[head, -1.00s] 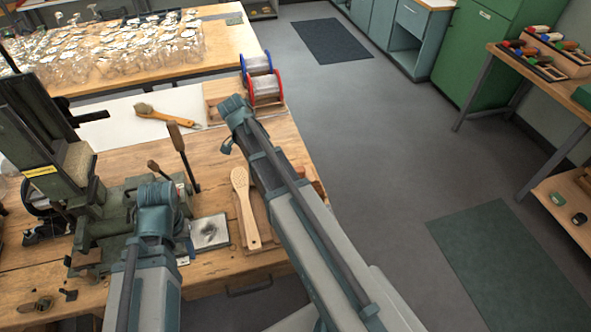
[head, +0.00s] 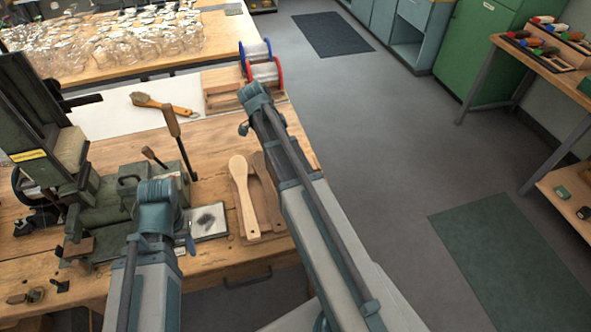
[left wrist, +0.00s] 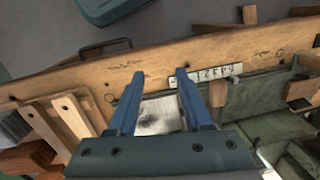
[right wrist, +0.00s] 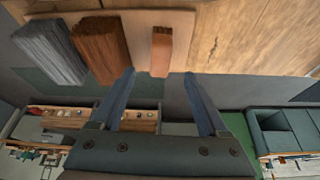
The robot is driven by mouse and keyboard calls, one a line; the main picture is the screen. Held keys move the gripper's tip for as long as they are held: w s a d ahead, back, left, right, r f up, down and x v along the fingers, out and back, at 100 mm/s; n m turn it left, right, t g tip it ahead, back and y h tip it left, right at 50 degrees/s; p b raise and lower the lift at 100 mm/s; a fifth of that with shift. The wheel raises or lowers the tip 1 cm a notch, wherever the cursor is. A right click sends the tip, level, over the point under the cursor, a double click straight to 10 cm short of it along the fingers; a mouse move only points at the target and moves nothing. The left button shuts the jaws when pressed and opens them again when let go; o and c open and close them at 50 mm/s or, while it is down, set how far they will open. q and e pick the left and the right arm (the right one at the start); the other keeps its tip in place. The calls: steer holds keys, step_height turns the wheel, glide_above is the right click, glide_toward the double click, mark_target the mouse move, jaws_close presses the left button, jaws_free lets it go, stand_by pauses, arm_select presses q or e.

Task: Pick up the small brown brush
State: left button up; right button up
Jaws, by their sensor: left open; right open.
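A small brush (head: 146,101) with a wooden handle and brownish bristles lies on the white sheet at the back of the bench in the head view. No gripper touches it. My left gripper (left wrist: 158,72) is open and empty, above a light square plate with a dark smudge (left wrist: 158,115). My right gripper (right wrist: 161,75) is open and empty; in its view a small reddish-brown block (right wrist: 161,52) stands beyond the fingertips, apart from them. The fingertips of both grippers are hard to make out in the head view.
A pale wooden paddle (head: 242,190) and a darker one lie left of my right arm. A green machine (head: 110,205) with upright levers stands at left. Wire spools (head: 262,72) stand at the back right. Glassware (head: 110,45) crowds the far table.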

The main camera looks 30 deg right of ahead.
arm_select(q)
steer(key=shift+f+b, duration=0.65)
steer(key=shift+f, duration=0.55)
arm_select(e)
steer(key=shift+x, duration=1.3)
arm_select(q)
step_height(320, 180, down, 5)
steer(key=b, duration=0.5)
arm_select(e)
steer(key=x, duration=0.5)
steer(key=shift+f, duration=0.15)
arm_select(q)
steer(key=shift+r, duration=0.1)
arm_select(e)
jaws_close()
